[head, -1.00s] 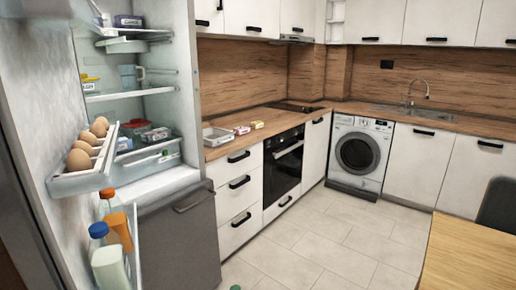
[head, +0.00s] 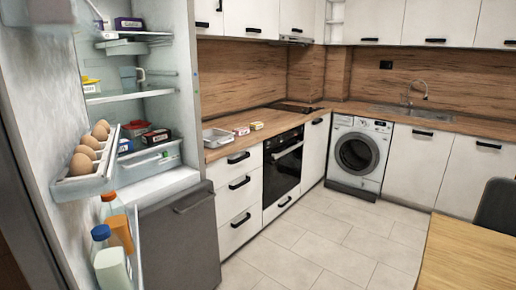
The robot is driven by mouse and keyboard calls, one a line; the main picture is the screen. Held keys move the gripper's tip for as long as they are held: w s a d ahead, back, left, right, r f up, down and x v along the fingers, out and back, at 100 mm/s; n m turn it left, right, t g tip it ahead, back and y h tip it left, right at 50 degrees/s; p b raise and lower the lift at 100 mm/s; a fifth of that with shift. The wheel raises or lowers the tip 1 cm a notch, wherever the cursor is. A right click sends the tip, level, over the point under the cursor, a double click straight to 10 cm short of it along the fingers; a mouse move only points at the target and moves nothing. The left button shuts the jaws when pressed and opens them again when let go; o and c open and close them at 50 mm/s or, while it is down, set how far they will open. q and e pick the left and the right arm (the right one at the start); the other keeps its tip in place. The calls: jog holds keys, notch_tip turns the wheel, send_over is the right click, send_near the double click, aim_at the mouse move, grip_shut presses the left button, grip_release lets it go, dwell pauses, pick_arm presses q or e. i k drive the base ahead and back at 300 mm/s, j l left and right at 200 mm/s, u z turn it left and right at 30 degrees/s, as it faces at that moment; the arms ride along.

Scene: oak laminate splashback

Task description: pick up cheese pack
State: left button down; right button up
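Neither of my grippers is in view. I cannot tell for sure which item is the cheese pack. A small yellow pack (head: 257,126) lies on the wooden counter left of the hob. A small red and pale pack (head: 241,131) lies just left of it. Inside the open fridge, a red and dark pack (head: 156,136) sits in the lower drawer area, with another pack (head: 135,128) behind it. A yellow and white pack (head: 89,85) is on the middle shelf, and a dark purple box (head: 128,23) is on the top shelf. Labels are too small to read.
The open fridge door with its egg rack (head: 85,185) and bottles (head: 110,265) stands at the left. A pale tray (head: 216,138) is on the counter (head: 225,150). A wooden table (head: 470,265) and dark chair (head: 497,207) are at right. The tiled floor between is clear.

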aim_at(256, 126)
jog(key=j, duration=0.7)
jog(key=i+j+u, duration=0.15)
jog(key=j, duration=1.3)
jog(key=l, duration=0.3)
jog(key=k+l+u, duration=0.1)
jog(key=l+u, duration=0.15)
jog(key=k+l+u, duration=0.2)
jog(key=l, duration=0.25)
jog(key=l+u, duration=0.55)
jog(key=u, duration=0.15)
jog(key=i+l+u, duration=0.1)
jog(key=l+u, duration=0.6)
jog(key=u, duration=0.25)
jog(key=l, duration=0.75)
jog(key=i+l+u, duration=0.1)
jog(key=l, duration=0.65)
